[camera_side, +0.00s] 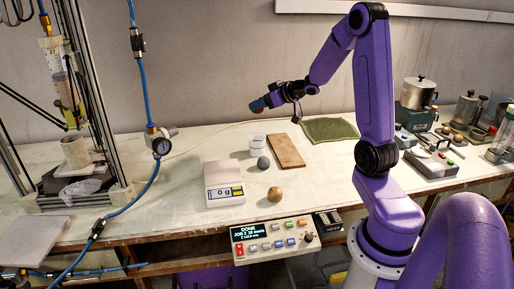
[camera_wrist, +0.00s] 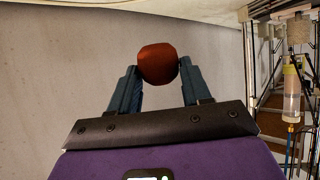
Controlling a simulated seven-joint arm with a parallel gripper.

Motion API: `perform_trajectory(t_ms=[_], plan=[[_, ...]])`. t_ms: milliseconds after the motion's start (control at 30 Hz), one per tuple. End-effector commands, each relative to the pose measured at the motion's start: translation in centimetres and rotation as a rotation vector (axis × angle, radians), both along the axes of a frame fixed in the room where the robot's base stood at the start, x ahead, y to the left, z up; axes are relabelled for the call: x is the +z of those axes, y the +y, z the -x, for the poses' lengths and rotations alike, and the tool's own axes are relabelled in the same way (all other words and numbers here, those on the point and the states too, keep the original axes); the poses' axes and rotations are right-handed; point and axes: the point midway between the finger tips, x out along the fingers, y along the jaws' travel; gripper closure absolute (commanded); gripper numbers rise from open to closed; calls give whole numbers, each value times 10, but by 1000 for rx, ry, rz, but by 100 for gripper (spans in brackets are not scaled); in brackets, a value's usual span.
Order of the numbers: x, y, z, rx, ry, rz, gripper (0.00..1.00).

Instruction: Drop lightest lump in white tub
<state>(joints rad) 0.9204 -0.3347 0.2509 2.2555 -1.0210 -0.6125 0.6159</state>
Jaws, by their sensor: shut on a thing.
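My gripper (camera_wrist: 158,72) is shut on a reddish-brown lump (camera_wrist: 157,64), held between its fingertips. In the side view my gripper (camera_side: 268,100) is raised well above the table, with the lump (camera_side: 257,105) at its tip. A small white tub (camera_side: 257,141) stands behind the grey lump, below and apart from my gripper. I cannot see inside the tub.
A wooden board (camera_side: 287,150) lies right of the tub, and a green mat (camera_side: 330,129) behind it. A control box (camera_side: 274,239) reading DONE is at the front edge. A frame with a syringe (camera_side: 60,80) and blue hoses stands left. Pots and tools crowd the right.

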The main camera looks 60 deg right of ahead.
Motion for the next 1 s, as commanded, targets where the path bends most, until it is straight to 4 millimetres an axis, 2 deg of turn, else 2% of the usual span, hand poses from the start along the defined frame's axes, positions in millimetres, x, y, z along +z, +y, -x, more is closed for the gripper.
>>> perform_trajectory(t_ms=[100,233,700,1000], plan=[[1,-9,4,-8,-1,0,84],[-6,-10,5,-6,0,-2,84],[-52,-9,5,-7,1,-2,84],[-59,-9,5,-6,-2,1,84]])
